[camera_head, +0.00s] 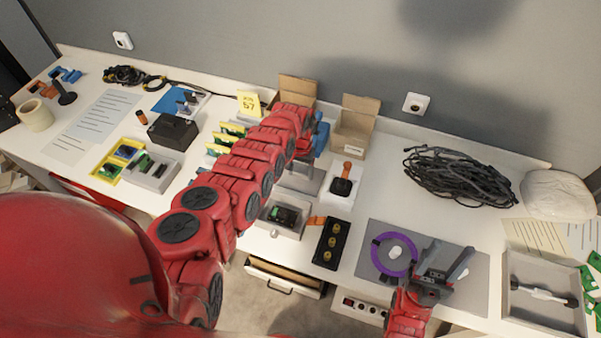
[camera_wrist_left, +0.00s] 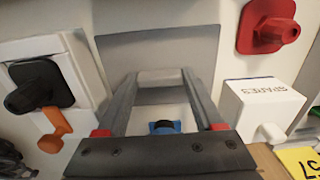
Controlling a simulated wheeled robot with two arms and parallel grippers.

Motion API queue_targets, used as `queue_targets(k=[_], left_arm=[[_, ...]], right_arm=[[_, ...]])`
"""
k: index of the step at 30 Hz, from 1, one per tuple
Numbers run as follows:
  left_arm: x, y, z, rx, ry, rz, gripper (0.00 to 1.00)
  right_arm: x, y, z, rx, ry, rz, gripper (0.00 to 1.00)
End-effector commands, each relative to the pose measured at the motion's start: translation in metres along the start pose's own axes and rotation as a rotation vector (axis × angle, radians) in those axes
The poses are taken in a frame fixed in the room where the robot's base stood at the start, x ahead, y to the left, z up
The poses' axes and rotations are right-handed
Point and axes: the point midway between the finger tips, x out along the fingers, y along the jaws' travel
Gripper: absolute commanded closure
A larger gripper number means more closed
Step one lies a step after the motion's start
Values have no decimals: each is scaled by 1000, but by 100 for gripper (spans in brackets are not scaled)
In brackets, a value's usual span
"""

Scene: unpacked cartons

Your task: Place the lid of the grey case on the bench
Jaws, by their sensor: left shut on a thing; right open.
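The lid (camera_head: 300,178) is a flat grey panel near the middle of the bench (camera_head: 437,218), partly hidden by my left arm. In the left wrist view the lid (camera_wrist_left: 155,50) spans the ends of my left gripper's fingers (camera_wrist_left: 165,78). My left gripper (camera_head: 305,150) is shut on the lid; whether the lid touches the bench is unclear. The open grey case (camera_head: 271,228) is just in front of it, with a dark and green device (camera_head: 284,213) inside. My right gripper (camera_head: 447,258) is open and empty over the grey mat.
A white box with a black, orange-handled tool (camera_head: 342,184) is right of the lid. A black panel with yellow knobs (camera_head: 330,243) is beside the case. A purple ring (camera_head: 377,258) lies on the mat (camera_head: 376,228). Coiled black cable (camera_head: 455,178) lies behind. Cardboard boxes (camera_head: 352,130) stand behind.

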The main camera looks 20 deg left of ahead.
Motion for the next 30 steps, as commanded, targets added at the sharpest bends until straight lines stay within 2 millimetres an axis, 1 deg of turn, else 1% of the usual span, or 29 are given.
queue_targets(k=[4, 8, 9, 11, 12, 14, 23, 26, 29, 30], left_arm=[[-1, 0, 0, 1, 0, 0, 93], [4, 0, 0, 1, 0, 0, 93], [4, 0, 0, 1, 0, 0, 29], [3, 0, 0, 1, 0, 0, 19], [2, 0, 0, 1, 0, 0, 11], [3, 0, 0, 1, 0, 0, 1], [1, 0, 0, 1, 0, 0, 1], [-6, -1, 0, 0, 0, 0, 1], [-21, 0, 0, 0, 2, 1, 1], [-29, -1, 0, 0, 3, 2, 1]], right_arm=[[1, 0, 0, 0, 0, 0, 50], [-4, 0, 1, 0, 0, 0, 50], [-4, 0, 0, 0, 0, 0, 50], [-2, 0, 0, 0, 0, 0, 50], [-2, 0, 0, 0, 0, 0, 50], [-2, 0, 0, 0, 0, 0, 50], [-1, 0, 0, 0, 0, 0, 50], [5, 0, -1, 0, 0, 0, 50], [14, 1, -2, 0, 0, 0, 50], [18, 1, -3, 0, 0, 0, 50]])
